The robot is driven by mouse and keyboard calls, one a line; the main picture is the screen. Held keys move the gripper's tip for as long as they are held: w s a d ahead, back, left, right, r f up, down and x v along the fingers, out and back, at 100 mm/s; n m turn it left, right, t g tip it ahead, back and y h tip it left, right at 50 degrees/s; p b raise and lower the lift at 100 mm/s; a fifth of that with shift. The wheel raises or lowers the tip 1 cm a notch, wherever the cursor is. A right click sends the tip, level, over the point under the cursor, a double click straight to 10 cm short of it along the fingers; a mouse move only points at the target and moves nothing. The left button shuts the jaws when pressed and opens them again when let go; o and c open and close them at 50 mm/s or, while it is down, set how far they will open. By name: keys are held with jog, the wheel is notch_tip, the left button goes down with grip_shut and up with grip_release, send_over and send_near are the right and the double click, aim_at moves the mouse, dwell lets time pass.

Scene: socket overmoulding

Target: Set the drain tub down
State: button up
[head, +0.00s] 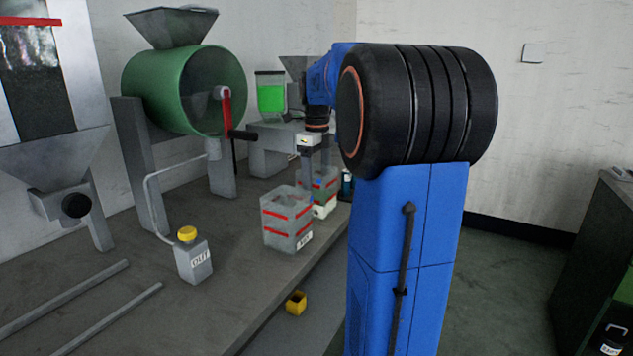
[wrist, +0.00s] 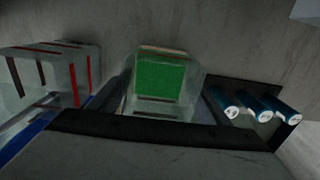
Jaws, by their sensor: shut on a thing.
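My gripper (head: 316,178) points down over the bench and is shut on a clear tub with red bands (head: 330,184), which I take for the drain tub. In the wrist view a clear box with a green inside (wrist: 158,82) is in the middle, and a red-banded tub (wrist: 50,72) is at the left. The jaw contact is hidden there. I cannot tell whether the held tub touches the bench.
A bottle with a yellow cap (head: 193,258) stands on the bench (head: 120,320), with two metal rails at the front left. A green drum (head: 165,85) stands behind. Blue cylinders (wrist: 255,104) sit at the wrist view's right.

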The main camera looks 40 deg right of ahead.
jog(key=shift+f, duration=0.1)
jog(key=o, duration=1.3)
notch_tip(320, 180, up, 12)
jog(key=shift+r, duration=0.1)
dwell(0.3)
